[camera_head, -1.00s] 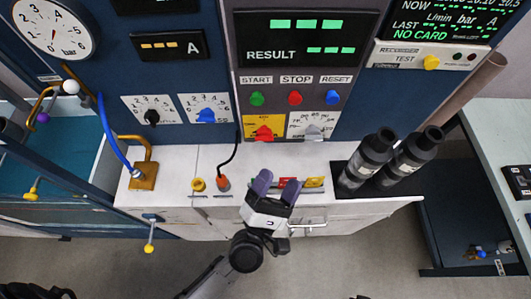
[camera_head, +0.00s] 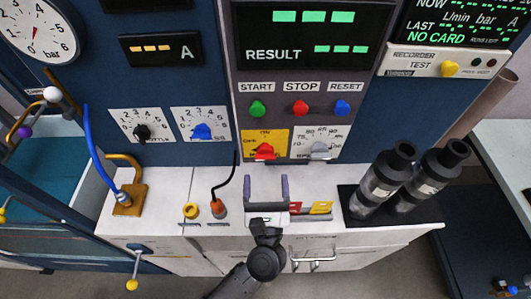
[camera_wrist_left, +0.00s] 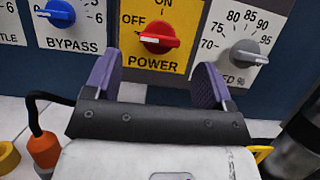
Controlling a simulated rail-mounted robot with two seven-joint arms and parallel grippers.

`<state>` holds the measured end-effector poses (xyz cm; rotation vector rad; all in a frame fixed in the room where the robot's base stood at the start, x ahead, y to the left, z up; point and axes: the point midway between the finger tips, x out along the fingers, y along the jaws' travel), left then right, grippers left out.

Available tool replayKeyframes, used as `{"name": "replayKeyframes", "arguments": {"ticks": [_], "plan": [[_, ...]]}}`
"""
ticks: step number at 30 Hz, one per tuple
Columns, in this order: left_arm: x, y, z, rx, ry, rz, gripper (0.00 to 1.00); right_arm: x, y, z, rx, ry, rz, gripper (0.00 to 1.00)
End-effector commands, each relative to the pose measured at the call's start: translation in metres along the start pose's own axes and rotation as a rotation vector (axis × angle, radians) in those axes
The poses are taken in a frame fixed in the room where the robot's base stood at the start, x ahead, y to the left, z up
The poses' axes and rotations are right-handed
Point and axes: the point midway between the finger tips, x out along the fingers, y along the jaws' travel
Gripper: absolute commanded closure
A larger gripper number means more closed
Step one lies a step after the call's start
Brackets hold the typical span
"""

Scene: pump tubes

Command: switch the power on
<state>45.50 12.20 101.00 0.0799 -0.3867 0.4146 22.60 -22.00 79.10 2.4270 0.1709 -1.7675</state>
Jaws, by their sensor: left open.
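The red power knob (camera_head: 265,150) sits on a yellow plate on the front panel. In the left wrist view the knob (camera_wrist_left: 158,38) is marked POWER, and its white pointer mark faces left, towards OFF. ON is printed above it. My left gripper (camera_head: 266,184) is below the knob in the head view, fingers pointing at the panel. In the left wrist view its purple fingers (camera_wrist_left: 157,78) are spread wide and empty, one to each side of the knob and apart from it. My right gripper is not in view.
A blue bypass knob (camera_wrist_left: 58,13) is left of the power plate and a grey dial (camera_wrist_left: 243,53) is right of it. Green, red and blue buttons are above. An orange plug (camera_head: 219,207) and dark cylinders (camera_head: 383,180) stand on the white counter.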

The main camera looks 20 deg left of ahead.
Motion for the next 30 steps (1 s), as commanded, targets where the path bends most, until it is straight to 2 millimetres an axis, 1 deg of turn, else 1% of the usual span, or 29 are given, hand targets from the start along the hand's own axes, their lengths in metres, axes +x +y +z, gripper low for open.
{"name": "replayKeyframes", "arguments": {"ticks": [1,6,12,18,27,30], "plan": [[0.010,0.000,0.002,0.000,-0.004,0.001,0.23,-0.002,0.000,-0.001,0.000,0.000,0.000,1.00],[0.036,0.000,0.001,0.001,-0.003,0.000,0.23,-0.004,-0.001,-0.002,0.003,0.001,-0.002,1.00],[0.056,0.000,0.001,0.002,-0.002,-0.001,0.23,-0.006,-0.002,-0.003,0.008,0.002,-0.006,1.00],[0.065,0.000,0.000,0.001,-0.001,-0.001,0.23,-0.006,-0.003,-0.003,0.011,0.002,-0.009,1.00],[0.065,0.000,0.000,0.002,-0.001,-0.001,0.23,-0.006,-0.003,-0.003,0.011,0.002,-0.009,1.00],[0.065,0.000,0.000,0.002,-0.001,-0.001,0.33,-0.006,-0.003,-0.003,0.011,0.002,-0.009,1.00]]}}
